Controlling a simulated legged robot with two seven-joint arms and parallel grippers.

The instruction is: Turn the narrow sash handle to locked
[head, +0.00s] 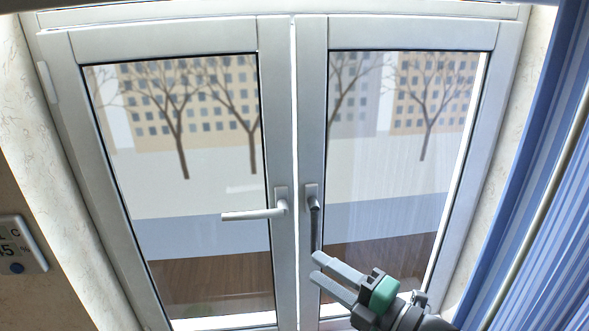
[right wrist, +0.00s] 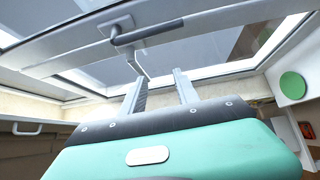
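The window has two sashes. The right sash (head: 311,90) looks slightly narrower than the left. Its handle (head: 314,222) has a pale base and a dark lever hanging straight down. The dark lever (right wrist: 150,33) also shows in the right wrist view, beyond the fingers. The left sash's white handle (head: 250,214) lies level, its lever pointing left. My right gripper (head: 318,268) is open and empty, its fingertips by the lower end of the dark lever. I cannot tell whether they touch it. In the wrist view its fingers (right wrist: 160,80) stand apart. My left gripper is not in view.
A blue curtain (head: 545,180) hangs at the right. A wall thermostat (head: 20,245) sits at the lower left. Both sashes look closed in the frame. The space before the left glass is clear. A round green disc (right wrist: 292,86) shows at the right in the wrist view.

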